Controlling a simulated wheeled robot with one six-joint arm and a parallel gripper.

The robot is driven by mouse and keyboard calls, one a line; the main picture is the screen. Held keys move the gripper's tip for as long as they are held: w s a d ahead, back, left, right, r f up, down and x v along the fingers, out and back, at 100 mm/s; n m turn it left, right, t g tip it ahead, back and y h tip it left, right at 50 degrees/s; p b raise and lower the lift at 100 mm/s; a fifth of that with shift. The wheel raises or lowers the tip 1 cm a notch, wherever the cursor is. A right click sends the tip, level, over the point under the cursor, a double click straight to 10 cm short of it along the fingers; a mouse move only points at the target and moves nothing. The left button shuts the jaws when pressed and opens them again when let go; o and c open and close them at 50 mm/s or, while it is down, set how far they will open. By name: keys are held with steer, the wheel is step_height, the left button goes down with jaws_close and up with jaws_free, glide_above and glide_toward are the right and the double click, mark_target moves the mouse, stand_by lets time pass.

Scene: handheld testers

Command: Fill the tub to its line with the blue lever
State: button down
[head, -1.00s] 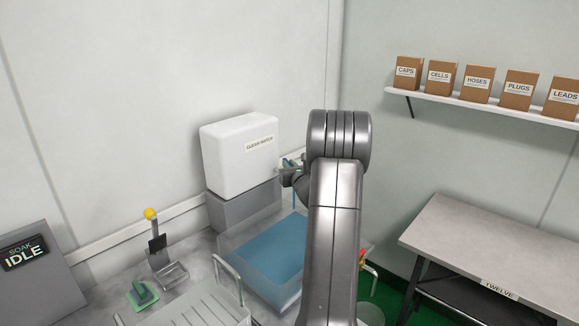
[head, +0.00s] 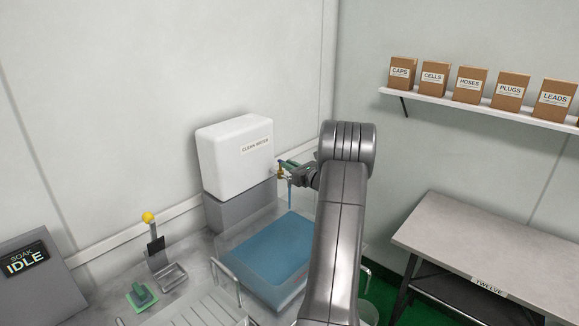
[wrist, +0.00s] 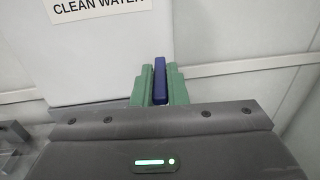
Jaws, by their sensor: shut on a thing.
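The blue lever (wrist: 160,80) stands between the two green fingers of my gripper (wrist: 159,84) in the wrist view; the jaws are shut on it. In the head view my gripper (head: 288,166) is at the brass tap (head: 281,173) on the right side of the white CLEAN WATER tank (head: 232,158). A thin blue stream (head: 291,197) shows below the tap. The clear tub (head: 226,249) stands under it with blue water (head: 268,250) inside. I cannot make out the tub's line, and my arm hides the tub's right side.
A grey panel (head: 30,285) at the left reads SOAK IDLE. A yellow-knobbed lever (head: 149,218) and a green piece (head: 141,295) stand on the counter left of the tub. A table (head: 480,246) and a shelf of boxes (head: 480,106) are at the right.

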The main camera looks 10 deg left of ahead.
steer(key=c, duration=1.4)
jaws_free()
steer(key=shift+c, duration=0.2)
steer(key=b+v, duration=0.2)
steer(key=v, duration=1.2)
steer(key=shift+b, duration=0.3)
steer(key=shift+a+r, duration=0.1)
